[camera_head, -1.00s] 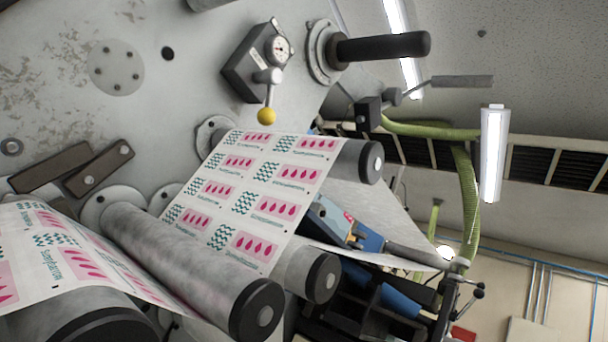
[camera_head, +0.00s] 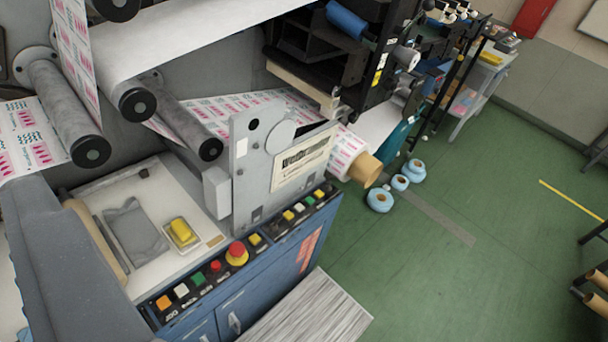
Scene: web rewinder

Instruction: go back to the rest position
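My gripper is not in view in the camera_head picture, so its state does not show. The web rewinder fills the left and middle of the view. Its printed web (camera_head: 240,106) runs over several grey rollers, one of them a long roller (camera_head: 66,112) at the left. A printed roll on a brown core (camera_head: 363,169) sticks out at the middle right. A control panel with coloured buttons and a red emergency stop (camera_head: 237,253) runs along the front of the blue cabinet (camera_head: 268,289). A grey rounded shape (camera_head: 75,265) covers the lower left corner.
A tray (camera_head: 160,257) holds a grey cloth (camera_head: 135,233) and a yellow item (camera_head: 181,232). Blue rolls (camera_head: 379,200) lie on the green floor (camera_head: 470,190). A shelf cart (camera_head: 475,85) stands at the back. A rack with brown cores (camera_head: 597,290) is at the right edge. The middle floor is mostly clear.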

